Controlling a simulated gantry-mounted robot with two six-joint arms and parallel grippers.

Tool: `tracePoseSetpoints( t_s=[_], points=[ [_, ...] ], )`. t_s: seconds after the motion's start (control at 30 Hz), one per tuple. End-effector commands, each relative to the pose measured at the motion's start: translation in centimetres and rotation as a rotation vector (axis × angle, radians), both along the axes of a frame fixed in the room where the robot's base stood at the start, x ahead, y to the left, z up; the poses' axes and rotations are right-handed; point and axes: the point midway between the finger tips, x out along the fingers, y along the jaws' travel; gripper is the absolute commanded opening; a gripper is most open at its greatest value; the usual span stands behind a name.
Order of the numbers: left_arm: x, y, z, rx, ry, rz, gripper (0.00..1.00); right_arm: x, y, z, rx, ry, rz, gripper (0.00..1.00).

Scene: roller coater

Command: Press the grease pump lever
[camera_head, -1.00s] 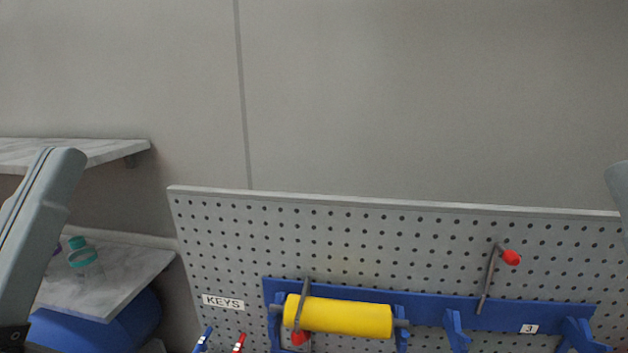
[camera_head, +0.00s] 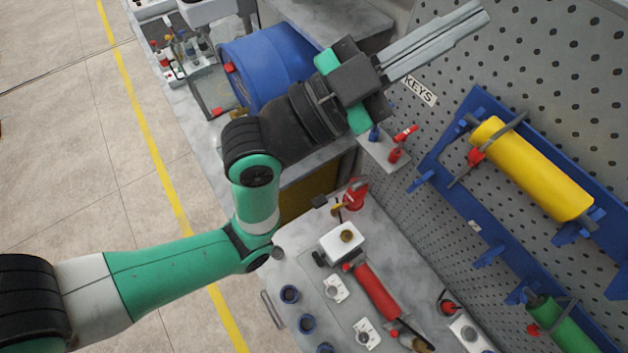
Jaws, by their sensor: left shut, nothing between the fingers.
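My left gripper (camera_head: 478,14) is shut and empty, its long grey fingers pointing up and right in front of the pegboard, above the KEYS label. No part is clearly marked as the grease pump lever, and I cannot tell which one it is. A small red device (camera_head: 355,194) with a brass-coloured part stands at the back of the grey worktop, below the left gripper and apart from it. A blue drum (camera_head: 262,62) lies behind my left wrist, partly hidden by it. My right gripper is not in view.
A yellow roller (camera_head: 530,168) and a green roller (camera_head: 565,328) hang on blue racks on the pegboard (camera_head: 570,60). A red cylinder (camera_head: 377,291), a white box (camera_head: 342,242) and several blue cups (camera_head: 290,294) occupy the worktop. Open floor (camera_head: 60,150) lies left.

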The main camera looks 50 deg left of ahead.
Motion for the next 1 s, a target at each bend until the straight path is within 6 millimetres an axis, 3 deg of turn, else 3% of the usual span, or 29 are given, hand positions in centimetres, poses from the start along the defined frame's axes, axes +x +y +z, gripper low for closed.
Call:
tracePoseSetpoints(
  t_s=[0.03, 0.1, 0.23, 0.4, 0.5, 0.6, 0.7, 1.0],
  points=[
    [1.0, 1.0, -4.3, 0.029, 0.082, 0.01, 0.0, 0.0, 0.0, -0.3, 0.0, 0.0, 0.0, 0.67],
    [1.7, 2.4, -10.1, 0.061, 0.19, 0.014, 0.0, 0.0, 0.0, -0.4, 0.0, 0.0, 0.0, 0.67],
    [0.9, 5.8, -21.3, 0.058, 0.398, 0.026, 0.0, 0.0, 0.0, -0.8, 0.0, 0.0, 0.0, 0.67],
    [-4.1, 9.7, -34.8, -0.079, 0.664, 0.056, 0.0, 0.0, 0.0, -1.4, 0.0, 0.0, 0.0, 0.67],
    [-8.0, 11.2, -41.0, -0.206, 0.795, 0.093, 0.0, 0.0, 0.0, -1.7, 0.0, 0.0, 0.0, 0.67],
    [-11.4, 12.1, -45.3, -0.299, 0.888, 0.147, 0.0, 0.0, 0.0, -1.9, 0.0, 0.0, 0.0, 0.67],
    [-13.7, 12.7, -47.6, -0.359, 0.939, 0.193, 0.0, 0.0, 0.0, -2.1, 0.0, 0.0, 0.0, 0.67],
    [-14.5, 13.6, -48.1, -0.385, 0.947, 0.226, 0.0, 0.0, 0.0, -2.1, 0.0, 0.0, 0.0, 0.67]
  ],
)
